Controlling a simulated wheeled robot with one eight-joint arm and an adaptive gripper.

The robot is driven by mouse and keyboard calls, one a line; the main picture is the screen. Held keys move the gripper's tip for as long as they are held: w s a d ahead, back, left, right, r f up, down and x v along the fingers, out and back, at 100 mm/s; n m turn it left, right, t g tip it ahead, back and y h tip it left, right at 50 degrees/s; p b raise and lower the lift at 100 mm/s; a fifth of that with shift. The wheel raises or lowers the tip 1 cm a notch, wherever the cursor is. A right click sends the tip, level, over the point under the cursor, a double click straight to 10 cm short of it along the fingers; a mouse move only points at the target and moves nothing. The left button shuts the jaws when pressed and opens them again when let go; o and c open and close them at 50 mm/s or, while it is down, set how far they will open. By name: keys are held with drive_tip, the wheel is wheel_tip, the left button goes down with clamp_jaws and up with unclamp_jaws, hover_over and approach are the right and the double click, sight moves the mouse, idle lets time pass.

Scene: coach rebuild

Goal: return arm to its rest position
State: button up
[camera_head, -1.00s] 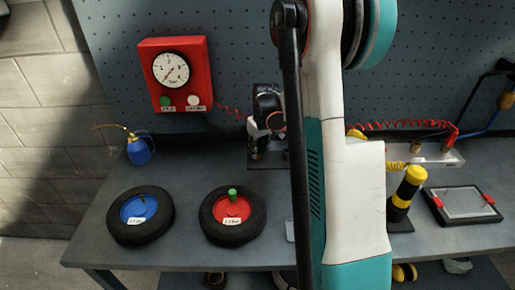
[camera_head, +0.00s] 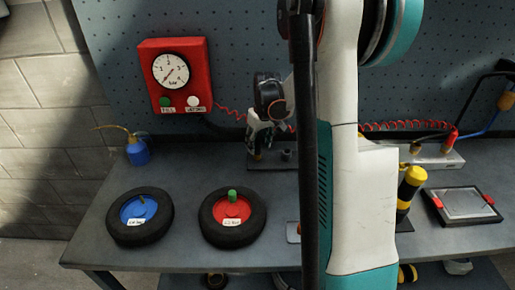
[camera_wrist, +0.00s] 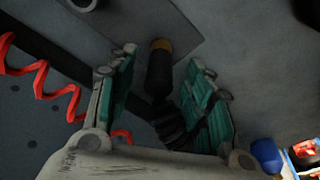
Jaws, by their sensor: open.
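My gripper (camera_head: 262,140) shows in the head view partly behind my arm, over a small dark plate (camera_head: 288,166) at the back of the bench. In the wrist view my gripper (camera_wrist: 164,62) is open, with teal pads on both fingers. A black cylinder with an orange-brown end (camera_wrist: 159,72) and a ribbed black part lie between the fingers. Gaps show beside its upper end; I cannot tell whether the ribbed part touches a finger. My arm's white and teal links stand in front of the bench's middle and hide part of it.
A red gauge box (camera_head: 177,98) hangs on the pegboard; a red coiled hose (camera_head: 232,114) runs near it. Two tyres, blue-hubbed (camera_head: 118,228) and red-hubbed (camera_head: 208,232), lie on the bench. A blue oil can (camera_head: 138,152), yellow-black cylinder (camera_head: 409,187) and framed tray (camera_head: 463,220) stand around.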

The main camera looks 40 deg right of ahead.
drive_tip(key=v, duration=0.8)
drive_tip(key=shift+w, duration=0.1)
